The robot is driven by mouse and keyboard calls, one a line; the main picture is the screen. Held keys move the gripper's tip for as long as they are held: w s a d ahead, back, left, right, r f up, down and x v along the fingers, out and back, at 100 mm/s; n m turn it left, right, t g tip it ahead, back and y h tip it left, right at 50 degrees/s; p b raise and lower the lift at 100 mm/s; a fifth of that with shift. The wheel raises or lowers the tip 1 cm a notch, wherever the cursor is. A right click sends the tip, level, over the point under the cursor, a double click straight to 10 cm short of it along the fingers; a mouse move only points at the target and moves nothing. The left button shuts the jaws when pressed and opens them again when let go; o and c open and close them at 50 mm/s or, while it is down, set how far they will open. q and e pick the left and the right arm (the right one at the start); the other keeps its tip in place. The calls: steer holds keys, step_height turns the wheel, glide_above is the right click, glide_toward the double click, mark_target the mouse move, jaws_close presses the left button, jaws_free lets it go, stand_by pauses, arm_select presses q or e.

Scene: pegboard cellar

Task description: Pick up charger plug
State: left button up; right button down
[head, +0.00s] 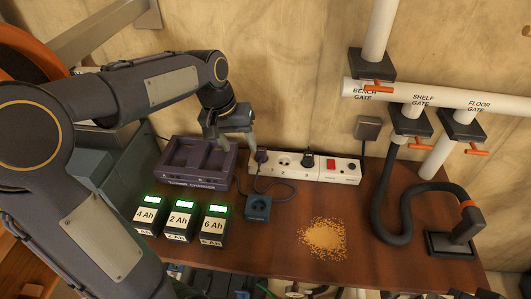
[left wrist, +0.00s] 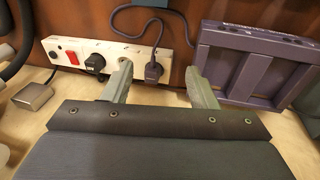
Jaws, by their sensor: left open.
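The purple charger plug (head: 261,156) sits in the left end of the white power strip (head: 285,164) on the bench. It also shows in the left wrist view (left wrist: 153,72), between my two fingertips in the picture. My left gripper (head: 231,146) is open and empty, just left of the plug in the head view. Its pale fingers show spread apart in the left wrist view (left wrist: 158,82); I see no contact with the plug. The purple charger (head: 161,181) stands left of the strip. My right gripper is not in view.
A black plug (head: 308,158) and a red switch (head: 331,164) are on the same strip. A dark blue socket box (head: 257,207) with a cord lies in front. Several batteries (head: 180,222) stand front left. Sawdust (head: 323,238) and a black hose (head: 380,215) lie to the right.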

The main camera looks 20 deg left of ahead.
arm_select(q)
steer(key=g+y+p, duration=0.2)
glide_above(261, 151)
steer(key=f, duration=0.1)
steer(key=w+f, duration=0.1)
steer(key=f, duration=0.1)
steer(key=shift+f, duration=0.7)
steer(key=f, duration=0.2)
steer(key=f+p, duration=0.1)
steer(key=f, duration=0.1)
steer(key=s+f, duration=0.1)
steer(key=f, duration=0.1)
steer(key=shift+f+p, duration=0.15)
steer(key=shift+p, duration=0.15)
steer(key=shift+w+f, duration=0.1)
steer(key=shift+f, duration=0.35)
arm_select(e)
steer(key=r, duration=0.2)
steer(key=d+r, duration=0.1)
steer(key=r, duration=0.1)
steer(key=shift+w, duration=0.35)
arm_select(q)
jaws_close()
steer(key=shift+r, duration=0.1)
